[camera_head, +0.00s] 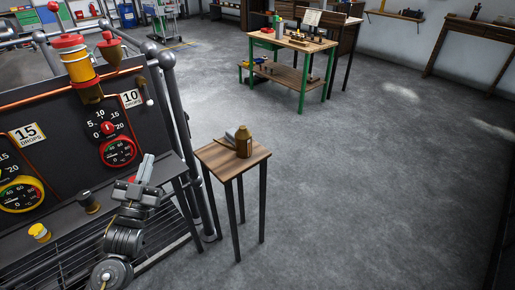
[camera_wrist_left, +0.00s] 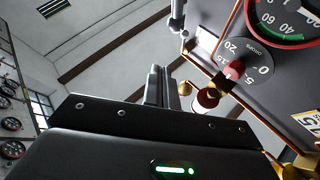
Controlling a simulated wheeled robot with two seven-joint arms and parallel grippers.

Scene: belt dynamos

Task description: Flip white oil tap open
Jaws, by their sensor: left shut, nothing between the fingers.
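A small tap with a brass stem and a pale ball end (camera_head: 149,101) sticks out near the right edge of the dark panel, beside the "10 drops" sign. It looks like the white oil tap; it is too small to tell its position surely. My left gripper (camera_head: 147,162) is shut and empty, its fingers pointing up in front of the panel, below and apart from the tap. In the left wrist view the shut fingers (camera_wrist_left: 160,84) are left of a brass fitting with a pale round end (camera_wrist_left: 207,97), which I cannot surely identify. My right gripper is out of view.
The dark panel (camera_head: 60,115) carries dials, signs and a red-and-yellow oiler (camera_head: 77,62). Grey pipe rails (camera_head: 181,125) stand at its right edge. A small wooden table (camera_head: 222,160) with a brown bottle (camera_head: 243,141) stands right of my gripper. Open floor lies beyond.

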